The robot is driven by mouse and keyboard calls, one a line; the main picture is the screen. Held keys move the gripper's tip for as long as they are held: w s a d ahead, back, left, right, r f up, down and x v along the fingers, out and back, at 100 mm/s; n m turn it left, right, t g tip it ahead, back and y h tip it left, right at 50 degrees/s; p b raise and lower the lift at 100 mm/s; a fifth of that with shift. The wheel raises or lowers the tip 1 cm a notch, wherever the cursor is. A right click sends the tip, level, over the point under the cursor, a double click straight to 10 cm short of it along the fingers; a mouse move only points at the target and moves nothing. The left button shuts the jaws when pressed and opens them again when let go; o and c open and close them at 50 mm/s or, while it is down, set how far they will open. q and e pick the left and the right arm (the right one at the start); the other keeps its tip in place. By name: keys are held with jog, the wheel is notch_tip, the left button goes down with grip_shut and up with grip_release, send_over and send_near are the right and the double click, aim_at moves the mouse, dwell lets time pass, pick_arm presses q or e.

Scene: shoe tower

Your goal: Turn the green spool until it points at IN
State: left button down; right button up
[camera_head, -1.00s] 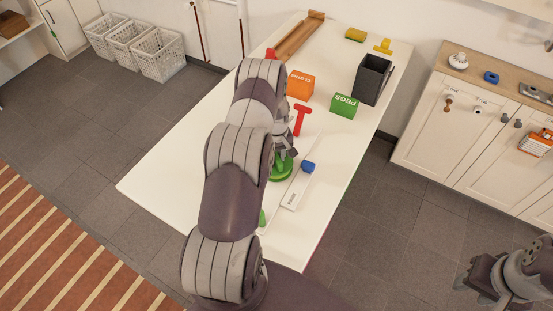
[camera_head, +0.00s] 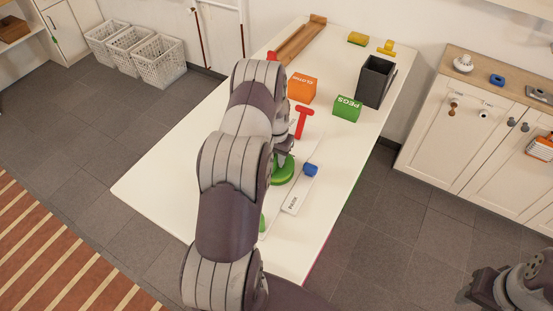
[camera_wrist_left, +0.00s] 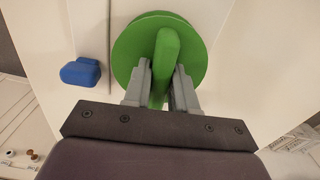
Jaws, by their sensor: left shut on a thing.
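The green spool (camera_head: 284,172) stands on the white table, partly hidden behind my left arm. In the left wrist view the green spool (camera_wrist_left: 128,42) shows as a round disc with a raised bar across it. My left gripper (camera_wrist_left: 161,78) is shut on that bar, one finger on each side; in the head view the gripper (camera_head: 284,148) is mostly covered by the arm. No IN mark can be read in these frames. My right gripper (camera_head: 482,287) is at the lower right edge, away from the table, and its fingers are not clear.
A blue piece (camera_head: 311,170) sits at a white labelled strip (camera_head: 294,198) beside the spool. A red T-shaped piece (camera_head: 303,121), an orange block (camera_head: 301,88), a green PEGS block (camera_head: 347,108) and a dark bin (camera_head: 374,82) stand farther back. The table's left part is clear.

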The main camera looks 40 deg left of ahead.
pick_arm(q)
jog(key=shift+m, duration=0.4)
jog(key=c, duration=1)
grip_release()
jog(key=shift+r, duration=0.15)
notch_tip(320, 180, up, 12)
jog(key=b, duration=0.2)
jog(key=shift+r, duration=0.25)
